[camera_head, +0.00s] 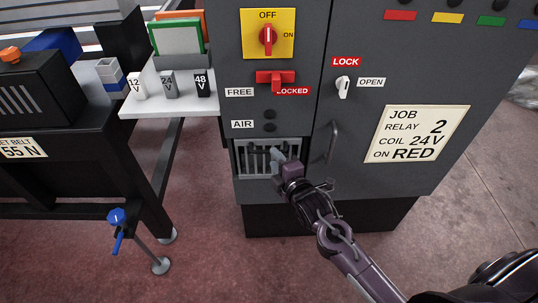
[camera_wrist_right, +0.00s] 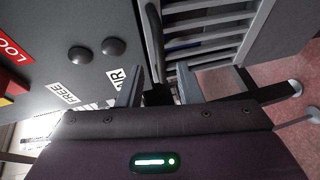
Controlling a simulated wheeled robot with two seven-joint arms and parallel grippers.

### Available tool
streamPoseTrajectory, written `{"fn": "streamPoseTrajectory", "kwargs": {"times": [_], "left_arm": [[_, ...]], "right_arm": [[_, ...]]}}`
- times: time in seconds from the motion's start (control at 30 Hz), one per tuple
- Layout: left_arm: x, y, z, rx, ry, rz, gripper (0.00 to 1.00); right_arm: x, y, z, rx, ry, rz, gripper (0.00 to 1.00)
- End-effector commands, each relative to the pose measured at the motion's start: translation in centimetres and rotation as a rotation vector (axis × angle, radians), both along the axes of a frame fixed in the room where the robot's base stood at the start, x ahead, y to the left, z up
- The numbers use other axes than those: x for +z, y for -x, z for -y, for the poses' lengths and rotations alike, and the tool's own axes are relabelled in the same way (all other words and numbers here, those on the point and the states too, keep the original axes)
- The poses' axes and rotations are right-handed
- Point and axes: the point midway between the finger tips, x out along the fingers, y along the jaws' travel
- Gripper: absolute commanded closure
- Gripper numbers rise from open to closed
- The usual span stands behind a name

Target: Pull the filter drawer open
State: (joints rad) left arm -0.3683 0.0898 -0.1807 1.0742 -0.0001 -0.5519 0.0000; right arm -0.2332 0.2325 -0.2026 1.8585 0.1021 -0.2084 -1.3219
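The filter drawer (camera_head: 244,160) is a pale slatted grille low on the grey cabinet, below the AIR label. It looks about flush with the cabinet front. Its slats (camera_wrist_right: 205,24) also show in the right wrist view. My right gripper (camera_head: 280,156) is in front of the grille and hides part of it. In the right wrist view its two fingers (camera_wrist_right: 160,87) are apart, with a dark bar-shaped handle (camera_wrist_right: 154,35) between their lines. I cannot tell whether either finger touches the bar. My left gripper is not in view.
Above the drawer are a red FREE/LOCKED latch (camera_head: 275,79) by LOCKED and a rotary switch (camera_head: 268,38). A door handle (camera_head: 333,141) is right of the drawer. A white shelf (camera_head: 150,108) with relays and a black bench (camera_head: 85,150) stand left. Floor in front is clear.

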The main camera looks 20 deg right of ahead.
Motion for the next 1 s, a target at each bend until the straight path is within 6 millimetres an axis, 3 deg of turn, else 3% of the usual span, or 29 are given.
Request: {"fn": "streamPoseTrajectory", "kwargs": {"times": [0.2,0.57,0.8,1.0], "left_arm": [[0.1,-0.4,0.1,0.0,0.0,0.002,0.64],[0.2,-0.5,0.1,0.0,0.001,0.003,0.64],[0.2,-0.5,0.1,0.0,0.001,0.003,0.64],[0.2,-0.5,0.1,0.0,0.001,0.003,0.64]], "right_arm": [[-0.5,-2.8,-0.3,-0.001,-0.001,0.001,0.68],[-0.7,-3.5,-0.4,0.0,-0.001,-0.002,0.68],[-0.7,-3.4,-0.4,0.0,-0.001,-0.002,0.98],[-0.7,-3.4,-0.4,0.0,-0.001,-0.002,1.0]]}}
